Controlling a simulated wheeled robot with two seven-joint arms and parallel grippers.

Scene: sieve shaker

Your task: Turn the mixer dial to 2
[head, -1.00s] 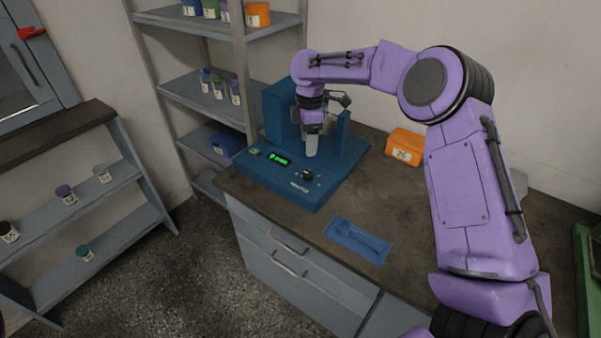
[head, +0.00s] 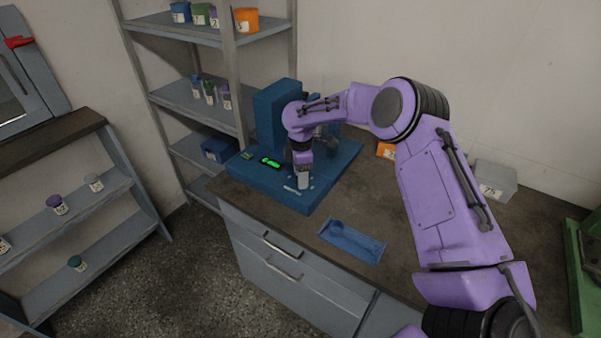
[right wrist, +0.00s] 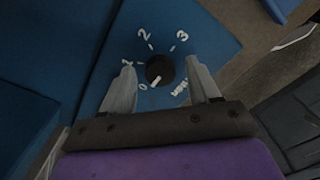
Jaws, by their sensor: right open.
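The blue mixer (head: 270,182) stands on the dark counter, with a lit green display (head: 270,162) on its front deck. In the right wrist view its dial (right wrist: 160,69) is a round black knob ringed by white marks, with a 2 at the upper left and a 3 at the upper right. The knob's light pointer mark aims down-left, near the 0. My right gripper (right wrist: 163,90) is open, with one finger on each side of the dial and gaps visible. In the head view the right gripper (head: 303,181) hides the dial. My left gripper is not in view.
An orange box (head: 386,150) and a grey box (head: 494,180) stand behind my right arm. Shelves with small jars (head: 210,92) stand at the left and back.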

